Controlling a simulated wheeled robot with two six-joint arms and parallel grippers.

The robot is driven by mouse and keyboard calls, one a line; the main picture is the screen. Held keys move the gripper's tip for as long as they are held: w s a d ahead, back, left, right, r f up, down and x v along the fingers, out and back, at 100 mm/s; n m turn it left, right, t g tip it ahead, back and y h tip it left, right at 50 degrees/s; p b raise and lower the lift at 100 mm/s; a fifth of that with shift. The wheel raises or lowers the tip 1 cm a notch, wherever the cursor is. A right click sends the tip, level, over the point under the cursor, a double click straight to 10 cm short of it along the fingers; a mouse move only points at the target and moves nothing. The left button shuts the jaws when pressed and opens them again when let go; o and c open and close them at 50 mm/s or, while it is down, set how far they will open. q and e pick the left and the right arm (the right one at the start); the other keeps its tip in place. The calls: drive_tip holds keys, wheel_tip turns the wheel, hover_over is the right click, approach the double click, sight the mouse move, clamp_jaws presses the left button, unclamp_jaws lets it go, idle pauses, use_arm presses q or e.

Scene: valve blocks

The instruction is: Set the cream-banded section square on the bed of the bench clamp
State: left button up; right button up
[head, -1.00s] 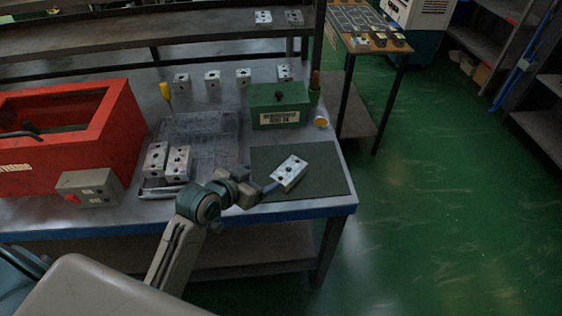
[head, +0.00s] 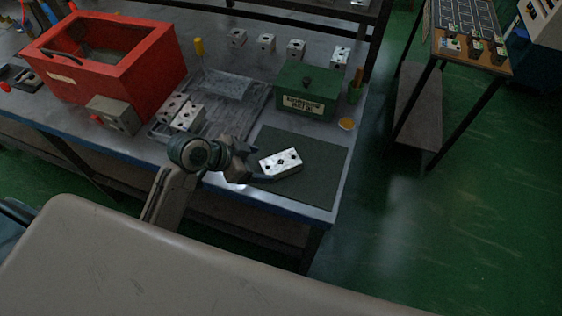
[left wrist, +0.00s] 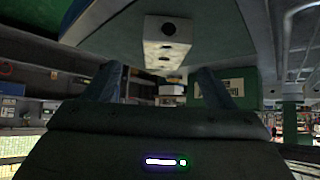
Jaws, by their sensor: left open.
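A pale valve block (head: 281,162) with dark holes lies on the dark mat near the bench's front right. It also shows in the left wrist view (left wrist: 167,43), with a cream-tinted face, beyond and between the fingers; I cannot make out a clear band. My left gripper (head: 260,177) is open at the block's left end, its fingers low by the mat. Whether they touch the block I cannot tell. At the bench's middle is a grey metal bed (head: 225,87), perhaps the bench clamp, with blocks (head: 184,115) at its front left. My right gripper is out of view.
A red open box (head: 105,50) with a grey switch box stands left. Several blocks line the back. Bare mat lies right of the block.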

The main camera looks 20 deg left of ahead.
sight(280, 162)
use_arm(q)
drive_tip(key=x, duration=0.3)
drive_tip(key=shift+w+d, duration=0.1)
drive_tip(key=shift+d, duration=0.05)
drive_tip(key=shift+w+d+f+p, duration=0.2)
drive_tip(key=shift+w+d+p, duration=0.05)
drive_tip(key=shift+w+p, duration=0.1)
drive_tip(key=x, duration=0.2)
drive_tip(key=p+x, duration=0.1)
drive_tip(key=x, duration=0.1)
drive_tip(key=shift+w, duration=0.4)
drive_tip(key=shift+w+d+f, duration=0.1)
drive_tip(key=shift+d+f, duration=0.05)
drive_tip(key=shift+c, duration=0.9)
drive_tip(key=c, duration=1.3)
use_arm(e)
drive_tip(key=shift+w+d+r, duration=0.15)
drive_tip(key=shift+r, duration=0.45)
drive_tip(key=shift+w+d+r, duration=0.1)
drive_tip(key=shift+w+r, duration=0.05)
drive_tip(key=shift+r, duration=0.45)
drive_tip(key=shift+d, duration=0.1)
